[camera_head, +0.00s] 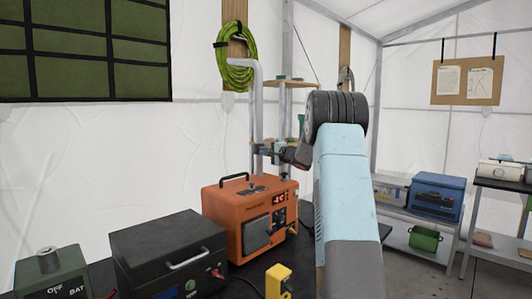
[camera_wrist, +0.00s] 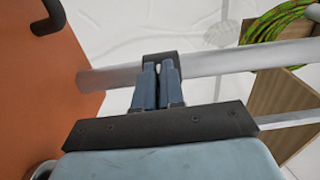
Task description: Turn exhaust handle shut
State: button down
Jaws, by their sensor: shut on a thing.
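The grey exhaust pipe (camera_head: 257,105) rises behind the orange heater unit (camera_head: 225,208) and bends over at the top. In the wrist view the pipe (camera_wrist: 215,62) crosses the picture from the orange casing (camera_wrist: 45,95). My gripper (camera_head: 262,149) is at the pipe, above the heater. In the wrist view my gripper (camera_wrist: 158,80) has its two blue-grey fingers nearly together. They are shut on a small dark piece (camera_wrist: 160,57) against the pipe, which looks like the exhaust handle. The fingers hide much of it, so its angle is hard to tell.
A black case (camera_head: 168,250), a green box (camera_head: 52,275) and a yellow object (camera_head: 278,280) stand in front of and left of the heater. A green hose coil (camera_head: 236,60) hangs behind the pipe. Shelves with a blue box (camera_head: 437,197) are at right.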

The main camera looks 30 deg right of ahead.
jog(key=shift+s+d+f, duration=0.1)
jog(key=shift+d+f, duration=0.25)
jog(key=shift+d, duration=0.15)
jog(key=c, duration=1.3)
grip_release()
jog(key=shift+o, duration=0.3)
jog(key=shift+a+r, duration=0.15)
jog(key=shift+a, duration=0.05)
jog(key=v, duration=1.3)
jog(key=shift+s, duration=0.25)
jog(key=shift+d, duration=0.1)
